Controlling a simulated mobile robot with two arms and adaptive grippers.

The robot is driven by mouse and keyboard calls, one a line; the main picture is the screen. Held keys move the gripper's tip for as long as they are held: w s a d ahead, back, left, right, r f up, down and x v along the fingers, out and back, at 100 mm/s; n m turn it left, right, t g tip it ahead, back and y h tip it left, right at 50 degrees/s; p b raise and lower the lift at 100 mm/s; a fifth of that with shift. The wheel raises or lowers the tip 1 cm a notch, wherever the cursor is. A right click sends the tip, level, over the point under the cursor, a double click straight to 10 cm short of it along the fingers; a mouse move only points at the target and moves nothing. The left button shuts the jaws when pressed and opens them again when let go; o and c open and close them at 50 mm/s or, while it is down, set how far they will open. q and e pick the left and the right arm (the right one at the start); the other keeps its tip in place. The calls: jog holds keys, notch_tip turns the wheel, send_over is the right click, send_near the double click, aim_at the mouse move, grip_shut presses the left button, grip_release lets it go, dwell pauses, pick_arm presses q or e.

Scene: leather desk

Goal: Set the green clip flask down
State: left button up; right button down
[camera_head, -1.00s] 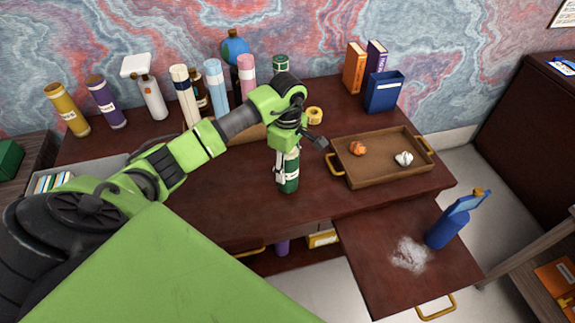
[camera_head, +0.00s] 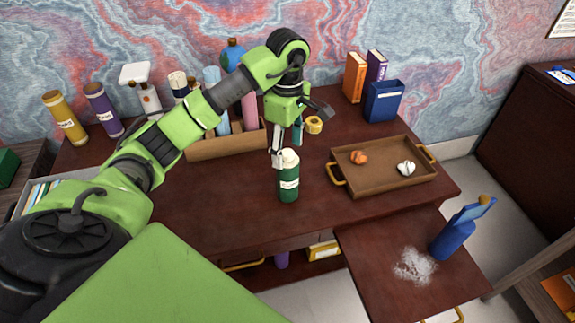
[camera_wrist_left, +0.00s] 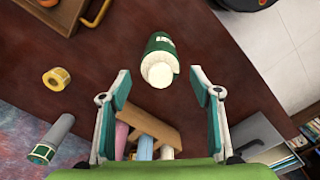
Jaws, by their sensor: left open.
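The green clip flask (camera_head: 289,181) stands upright on the dark red desk, left of the brown tray. It has a cream cap and a white label band. In the left wrist view the flask (camera_wrist_left: 162,47) shows beyond the fingertips, cap towards the camera. My left gripper (camera_head: 287,148) is above and behind the flask in the head view. Its fingers are spread apart in the left wrist view (camera_wrist_left: 161,80), with nothing held between them. My right gripper is not in view.
The brown tray (camera_head: 352,189) holds an orange lump and a white lump. A yellow tape roll (camera_head: 314,125) lies behind the flask. A wooden rack (camera_head: 215,146) with several tubes stands at the back. A blue bottle (camera_head: 453,238) stands on the pulled-out shelf. The desk's front left is clear.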

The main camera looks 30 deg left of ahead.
pick_arm(q)
jog(key=shift+r, duration=1)
